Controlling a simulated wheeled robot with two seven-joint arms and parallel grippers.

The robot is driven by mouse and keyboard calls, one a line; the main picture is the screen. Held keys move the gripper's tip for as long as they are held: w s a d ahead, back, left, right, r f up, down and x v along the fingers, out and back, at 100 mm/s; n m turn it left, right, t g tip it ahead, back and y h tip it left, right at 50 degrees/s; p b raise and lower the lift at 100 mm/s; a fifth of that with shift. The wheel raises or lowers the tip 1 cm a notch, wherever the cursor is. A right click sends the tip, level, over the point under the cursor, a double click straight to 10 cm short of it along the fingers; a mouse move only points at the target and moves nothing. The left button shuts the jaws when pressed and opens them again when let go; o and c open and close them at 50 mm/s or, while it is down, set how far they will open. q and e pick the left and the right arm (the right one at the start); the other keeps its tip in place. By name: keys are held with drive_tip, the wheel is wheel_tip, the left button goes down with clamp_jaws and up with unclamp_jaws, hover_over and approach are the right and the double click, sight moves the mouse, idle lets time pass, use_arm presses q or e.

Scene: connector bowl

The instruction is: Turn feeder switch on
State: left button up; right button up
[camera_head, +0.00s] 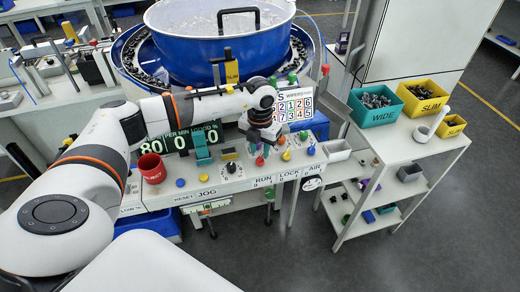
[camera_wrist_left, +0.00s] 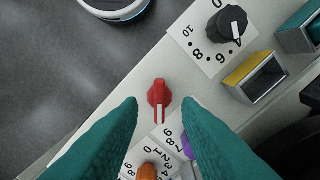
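A red switch knob (camera_wrist_left: 158,97) sits near the front edge of the console, its handle pointing down in the left wrist view. In the head view it shows only partly, as a small red spot (camera_head: 260,160) under my gripper, above the RUN label. No feeder label is readable. My left gripper (camera_head: 263,146) is over the console front. In the left wrist view its two teal fingers (camera_wrist_left: 160,106) are open, one on each side of the red knob, with a gap on both sides. I cannot tell how far above it they are. My right gripper is not in view.
A black dial (camera_head: 232,168) is left of the switch; an orange knob (camera_wrist_left: 147,171) and a purple knob (camera_wrist_left: 188,146) are close to the fingers. A red cup (camera_head: 152,169) stands on the console. A blue bowl feeder (camera_head: 225,50) rises behind. Bins stand on a right-hand shelf.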

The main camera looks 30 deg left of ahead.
use_arm(q)
drive_tip(key=shift+f, duration=1.1)
clamp_jaws()
